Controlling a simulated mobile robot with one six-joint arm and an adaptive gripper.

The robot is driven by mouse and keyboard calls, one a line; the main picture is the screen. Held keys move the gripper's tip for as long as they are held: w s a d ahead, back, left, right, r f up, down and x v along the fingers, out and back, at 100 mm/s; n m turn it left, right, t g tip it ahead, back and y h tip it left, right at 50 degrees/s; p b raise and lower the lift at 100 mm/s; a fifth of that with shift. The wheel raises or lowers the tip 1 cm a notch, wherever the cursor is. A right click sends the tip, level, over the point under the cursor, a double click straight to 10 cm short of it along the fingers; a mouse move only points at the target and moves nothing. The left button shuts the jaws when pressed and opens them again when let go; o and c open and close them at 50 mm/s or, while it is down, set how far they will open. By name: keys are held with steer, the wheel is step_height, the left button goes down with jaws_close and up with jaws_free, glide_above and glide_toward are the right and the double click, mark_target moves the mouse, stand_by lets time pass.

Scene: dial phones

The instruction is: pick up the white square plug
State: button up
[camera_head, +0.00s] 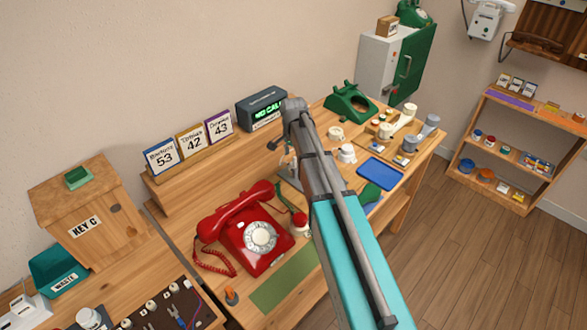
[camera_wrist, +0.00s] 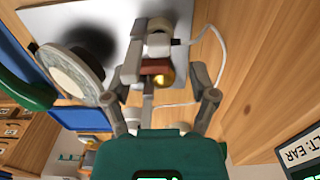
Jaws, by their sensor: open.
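In the wrist view, my gripper (camera_wrist: 161,72) is open, with its fingers spread to either side of a small stack. The stack has a whitish block (camera_wrist: 158,44), which looks like the white square plug, a red-brown part and a gold tip. A thin white cord runs from the block to the right. I cannot tell whether the fingers touch it. In the head view, my gripper (camera_head: 288,160) is low over the bench, behind the red phone, and largely hidden by my arm. The plug cannot be made out there.
A red dial phone (camera_head: 248,229) stands left of my arm, and a green phone (camera_head: 350,102) stands behind. A blue tray (camera_head: 380,172) and several small pale parts lie to the right. A dark display box (camera_head: 262,109) stands at the back. A round dial (camera_wrist: 75,74) sits close to one finger.

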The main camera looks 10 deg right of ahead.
steer(key=shift+f+b, duration=1.65)
steer(key=shift+f, duration=0.25)
steer(key=c, duration=1)
